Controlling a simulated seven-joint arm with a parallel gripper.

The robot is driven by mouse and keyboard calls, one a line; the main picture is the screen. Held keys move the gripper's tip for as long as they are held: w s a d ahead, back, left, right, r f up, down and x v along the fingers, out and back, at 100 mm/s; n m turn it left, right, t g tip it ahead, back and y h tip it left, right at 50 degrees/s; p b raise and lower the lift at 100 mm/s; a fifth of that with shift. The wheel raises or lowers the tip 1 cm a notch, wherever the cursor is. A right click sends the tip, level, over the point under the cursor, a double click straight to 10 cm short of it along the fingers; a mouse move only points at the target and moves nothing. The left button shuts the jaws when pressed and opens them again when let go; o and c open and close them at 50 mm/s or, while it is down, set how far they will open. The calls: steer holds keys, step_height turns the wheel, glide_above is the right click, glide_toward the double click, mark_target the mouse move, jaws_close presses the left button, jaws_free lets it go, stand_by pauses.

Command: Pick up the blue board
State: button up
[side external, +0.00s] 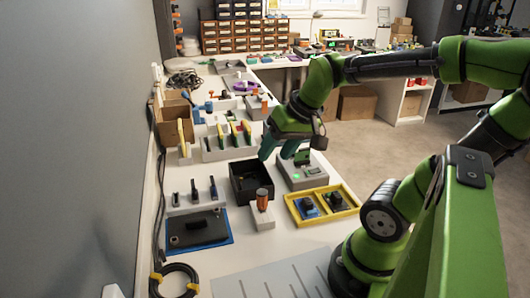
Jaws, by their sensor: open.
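A small blue board (301,213) with a dark part on it lies in the left half of a yellow tray (294,221), on the white table. A second small dark board (347,203) lies in the tray's right half. My gripper (277,153) points down with its teal fingers apart and nothing visible between them. It is in the air, behind and left of the yellow tray, near the black bin and the grey device. It is apart from the blue board.
A black open bin (251,198) and a grey device with a green light (318,171) stand near the tray. An orange-topped holder (261,219) is just left of it. A blue mat (229,238) bears a dark item. A cable coil (178,284) lies front left.

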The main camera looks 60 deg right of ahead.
steer(key=s+d+f+m+g, duration=0.25)
steer(key=s+d+g, duration=0.2)
steer(key=d, duration=0.75)
glide_above(308, 201)
steer(key=d, duration=0.1)
steer(key=shift+g, duration=0.35)
step_height(308, 201, down, 12)
steer(key=shift+f, duration=0.1)
steer(key=shift+a+f, duration=0.2)
steer(key=shift+f, duration=1.15)
steer(key=shift+a+f, duration=0.2)
steer(key=shift+f, duration=1.1)
jaws_close()
